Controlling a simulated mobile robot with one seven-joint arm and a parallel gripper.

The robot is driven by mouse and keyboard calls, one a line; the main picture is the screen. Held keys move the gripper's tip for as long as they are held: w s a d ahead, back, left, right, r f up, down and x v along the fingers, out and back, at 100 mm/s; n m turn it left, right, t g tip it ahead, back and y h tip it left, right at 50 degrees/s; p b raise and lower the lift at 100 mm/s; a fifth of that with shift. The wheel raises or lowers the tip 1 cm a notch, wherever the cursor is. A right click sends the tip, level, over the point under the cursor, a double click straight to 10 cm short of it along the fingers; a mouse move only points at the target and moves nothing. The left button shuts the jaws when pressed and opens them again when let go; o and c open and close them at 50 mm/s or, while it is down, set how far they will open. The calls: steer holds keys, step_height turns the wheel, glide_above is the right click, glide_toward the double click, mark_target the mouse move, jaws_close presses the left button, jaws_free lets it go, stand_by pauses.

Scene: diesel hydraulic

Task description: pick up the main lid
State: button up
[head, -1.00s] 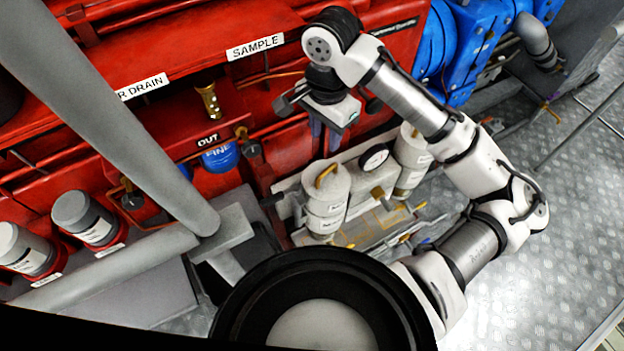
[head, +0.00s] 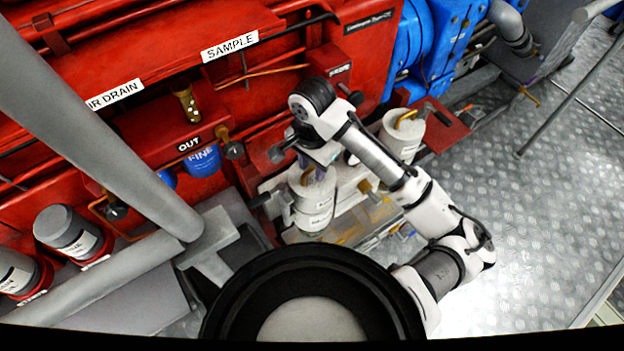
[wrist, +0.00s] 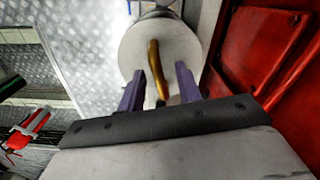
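A white canister (head: 315,210) stands in front of the red engine, its label too small to read. Its round grey-white lid (wrist: 180,48) has a curved yellow handle (wrist: 155,68), seen in the wrist view. Whether this is the main lid cannot be read. My gripper (wrist: 160,76) is open above it, its two purple fingers apart on either side of the handle. They do not appear closed on it. In the head view my gripper (head: 314,168) hides part of the lid.
A second white canister (head: 400,140) with a yellow handle stands to the right, behind my arm. The red engine wall (head: 270,105) with pipes and valves rises close behind. A grey diagonal bar (head: 100,130) crosses at left.

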steer(key=shift+f, duration=0.45)
jaws_close()
stand_by(1.1)
